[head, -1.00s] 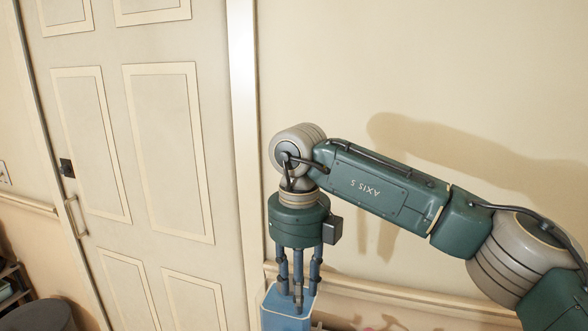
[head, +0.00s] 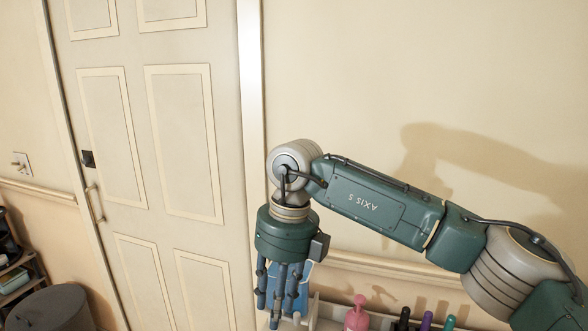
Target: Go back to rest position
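My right gripper (head: 277,298) hangs fingers-down at the lower middle of the head view, at the end of my green and grey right arm. Its blue fingers stand apart, and I see nothing held between them. A blue object (head: 305,276) shows partly behind the fingers; most of it is hidden, and I cannot tell whether they touch. My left gripper is not in view.
A panelled door (head: 160,170) is left. A dark round bin (head: 50,309) and a shelf (head: 14,270) are lower left.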

